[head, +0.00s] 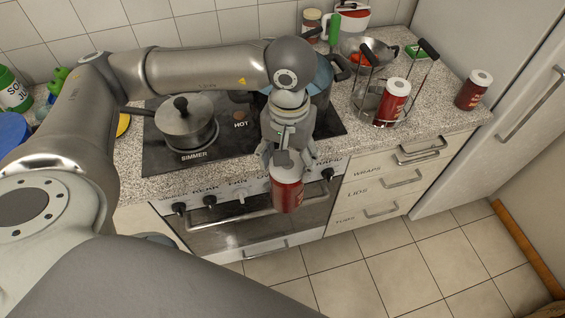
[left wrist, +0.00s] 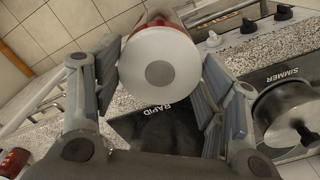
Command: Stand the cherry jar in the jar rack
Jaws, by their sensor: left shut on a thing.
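My left gripper (head: 287,160) is shut on a red jar (head: 287,192) with a pale lid, held in the air in front of the stove's front edge. In the left wrist view the jar's white lid with a grey centre (left wrist: 160,72) sits between the two finger pads of my left gripper (left wrist: 160,85). The wire jar rack (head: 358,97) stands on the counter right of the stove, with a similar red jar (head: 391,103) in or against its right part. Another red jar (head: 473,90) stands at the counter's right end. I cannot read the jar labels. My right gripper is not in view.
A steel pot (head: 186,122) stands on the left of the black hob (head: 160,158), and a blue pot (head: 322,78) behind my gripper. A metal strainer or bowl (head: 372,50) and a green-handled item (head: 331,28) are behind the rack. Counter between the rack and right jar is clear.

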